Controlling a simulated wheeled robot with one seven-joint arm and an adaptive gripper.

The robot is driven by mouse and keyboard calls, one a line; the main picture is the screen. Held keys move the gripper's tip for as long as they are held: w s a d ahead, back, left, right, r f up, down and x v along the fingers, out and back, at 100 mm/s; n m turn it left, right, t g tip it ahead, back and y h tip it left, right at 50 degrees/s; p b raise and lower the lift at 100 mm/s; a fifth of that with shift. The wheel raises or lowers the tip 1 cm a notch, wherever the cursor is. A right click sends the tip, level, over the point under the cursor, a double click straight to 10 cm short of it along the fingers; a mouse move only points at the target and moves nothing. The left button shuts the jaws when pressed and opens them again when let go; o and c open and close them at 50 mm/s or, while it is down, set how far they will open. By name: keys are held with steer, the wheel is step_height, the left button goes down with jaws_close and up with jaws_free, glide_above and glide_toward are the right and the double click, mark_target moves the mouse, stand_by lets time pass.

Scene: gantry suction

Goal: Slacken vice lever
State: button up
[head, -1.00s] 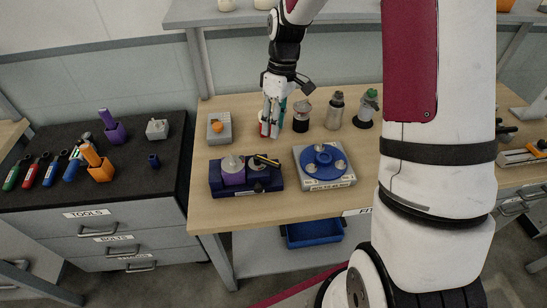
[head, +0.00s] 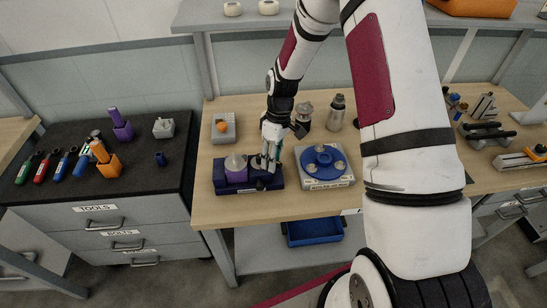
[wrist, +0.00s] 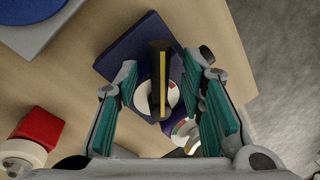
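The vice has a dark blue base (head: 221,181) with a purple block (head: 236,175) on its left side, near the front of the wooden bench. Its lever (wrist: 160,76) is a black bar with a yellow stripe, standing over a pale round disc (wrist: 146,100) in the wrist view. My gripper (head: 268,166) is right over the vice's right part and hides the lever in the head view. In the wrist view my gripper (wrist: 162,108) is open, with teal pads on either side of the lever and visible gaps to it.
A grey fixture with a blue disc (head: 322,154) stands close right of the vice. A grey box with an orange ball (head: 223,127) stands behind. A metal bottle (head: 336,112) stands at the back. A dark tool cabinet (head: 60,195) is at the left.

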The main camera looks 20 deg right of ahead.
steer(key=shift+c, duration=0.5)
jaws_close()
steer(key=shift+w, duration=0.15)
steer(key=n, duration=0.1)
steer(key=w+d+n+b, duration=0.1)
steer(key=n, duration=0.1)
steer(key=shift+n+h+b, duration=0.3)
steer(key=shift+w+d+n+g+b, duration=0.15)
steer(key=shift+w+n+g+b, duration=0.25)
steer(key=shift+n, duration=0.9)
steer(key=shift+w, duration=0.15)
steer(key=shift+o, duration=0.5)
jaws_free()
